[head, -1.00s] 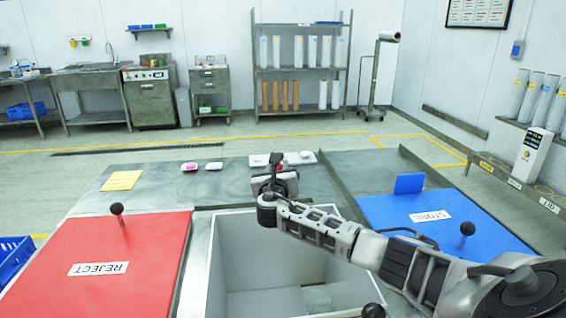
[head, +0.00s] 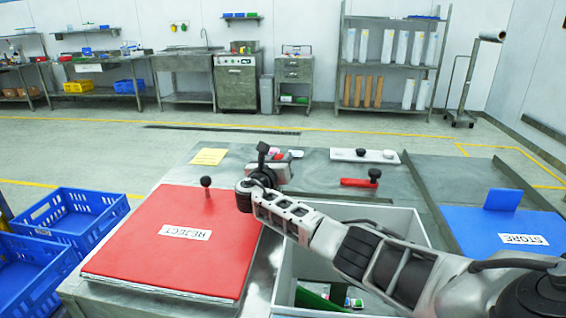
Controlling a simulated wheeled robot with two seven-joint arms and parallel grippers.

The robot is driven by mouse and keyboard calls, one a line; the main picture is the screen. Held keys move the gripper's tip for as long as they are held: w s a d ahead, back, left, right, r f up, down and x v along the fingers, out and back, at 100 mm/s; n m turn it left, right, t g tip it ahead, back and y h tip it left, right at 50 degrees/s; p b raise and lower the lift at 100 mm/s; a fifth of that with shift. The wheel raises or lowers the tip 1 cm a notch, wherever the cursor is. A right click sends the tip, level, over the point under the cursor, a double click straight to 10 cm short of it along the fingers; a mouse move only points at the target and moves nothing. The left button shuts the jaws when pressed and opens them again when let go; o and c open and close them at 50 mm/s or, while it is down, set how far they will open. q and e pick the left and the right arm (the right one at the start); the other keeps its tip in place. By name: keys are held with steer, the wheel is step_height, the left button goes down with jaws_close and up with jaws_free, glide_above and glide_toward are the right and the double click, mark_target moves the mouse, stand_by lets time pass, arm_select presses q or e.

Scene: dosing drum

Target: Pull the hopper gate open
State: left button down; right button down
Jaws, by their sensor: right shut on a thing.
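My right gripper (head: 264,158) is above the worktop, beyond the red REJECT lid's right back corner. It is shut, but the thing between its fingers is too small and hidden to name. A red bar with a black knob (head: 374,177) lies to its right, behind the open white-walled bin (head: 420,228), apart from the gripper. I cannot tell which part is the hopper gate. My left gripper is out of view.
The red REJECT lid (head: 140,250) has a black knob. The blue STORE lid (head: 490,220) is at right. Green and small items (head: 355,302) show in the bin, partly behind my arm. Blue crates (head: 70,215) stand at left. A yellow note (head: 209,156) and small pink-white packets (head: 298,154) lie at the back.

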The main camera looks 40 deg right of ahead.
steer(key=shift+w+a+r, duration=0.1)
steer(key=shift+w+a, duration=0.2)
steer(key=shift+a, duration=0.05)
steer(key=c, duration=1.1)
jaws_free()
steer(key=shift+w+a, duration=0.1)
steer(key=shift+w, duration=0.05)
steer(key=shift+s+a, duration=0.15)
steer(key=shift+s, duration=0.15)
steer(key=v, duration=1.5)
steer(key=shift+a+p, duration=0.2)
steer(key=shift+p, duration=0.1)
